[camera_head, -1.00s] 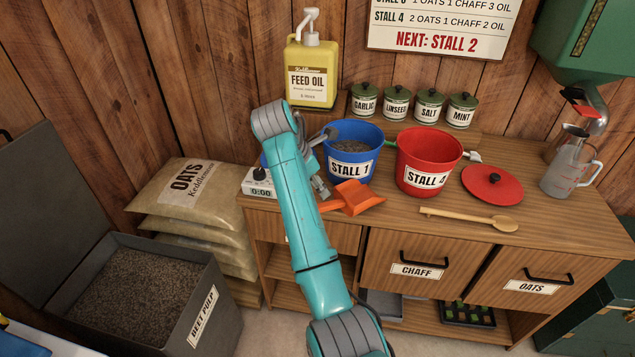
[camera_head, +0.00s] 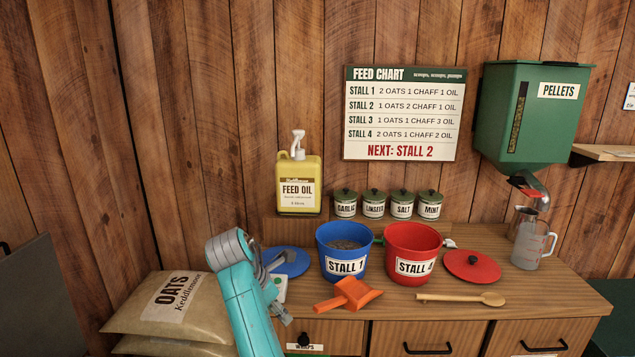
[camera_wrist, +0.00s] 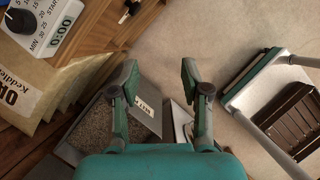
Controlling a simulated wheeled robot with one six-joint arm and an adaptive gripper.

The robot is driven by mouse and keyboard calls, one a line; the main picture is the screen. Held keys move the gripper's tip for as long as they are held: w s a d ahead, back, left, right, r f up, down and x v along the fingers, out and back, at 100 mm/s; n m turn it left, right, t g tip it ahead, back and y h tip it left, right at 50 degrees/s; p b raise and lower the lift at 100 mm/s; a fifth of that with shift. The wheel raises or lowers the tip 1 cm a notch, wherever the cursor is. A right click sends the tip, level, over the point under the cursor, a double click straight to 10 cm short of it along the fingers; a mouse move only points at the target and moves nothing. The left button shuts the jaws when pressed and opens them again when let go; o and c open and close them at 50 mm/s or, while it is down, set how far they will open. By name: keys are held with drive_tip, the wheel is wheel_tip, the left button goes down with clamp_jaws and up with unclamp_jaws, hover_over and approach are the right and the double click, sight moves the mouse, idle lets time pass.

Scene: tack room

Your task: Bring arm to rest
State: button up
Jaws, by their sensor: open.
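My gripper (camera_wrist: 160,80) is open and empty in the wrist view. Its two fingers stand apart above the floor, with the beet pulp bin (camera_wrist: 95,122) behind and below them. In the head view my teal arm rises at the lower middle, left of the blue Stall 1 bucket (camera_head: 343,251). Nothing is held.
The bench top (camera_head: 400,305) carries the red Stall 4 bucket (camera_head: 412,253), an orange scoop (camera_head: 347,294), a wooden spoon (camera_head: 462,298), lids and a jug (camera_head: 533,245). Oats sacks (camera_head: 170,308) lie left. A cart (camera_wrist: 285,105) shows right in the wrist view.

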drive_tip(key=s+d+f+m+t+y, duration=0.1)
drive_tip(key=s+d+f+m, duration=0.3)
drive_tip(key=f, duration=0.8)
drive_tip(key=s+d+f+m+t, duration=0.15)
drive_tip(key=d+f, duration=0.45)
drive_tip(key=f, duration=0.6)
drive_tip(key=s+d+f+m+t+y, duration=0.1)
drive_tip(key=s+d+f+m, duration=0.1)
drive_tip(key=s+d+f, duration=0.45)
drive_tip(key=s+d+f+m+t+y, duration=0.1)
drive_tip(key=s+d+f+m+t, duration=0.2)
drive_tip(key=s, duration=0.6)
drive_tip(key=s+d+r+m+t+y, duration=0.1)
drive_tip(key=s+d+r+m, duration=0.2)
drive_tip(key=s, duration=0.8)
drive_tip(key=s+d+r+m+t, duration=0.1)
drive_tip(key=s+d+m, duration=0.25)
drive_tip(key=s, duration=0.65)
drive_tip(key=s+d+r+m+t, duration=0.1)
drive_tip(key=s+r+m+t, duration=0.2)
drive_tip(key=s+r+m, duration=0.6)
drive_tip(key=s+r, duration=0.6)
drive_tip(key=r, duration=0.4)
drive_tip(key=shift+s+d, duration=0.15)
drive_tip(key=shift+d, duration=0.15)
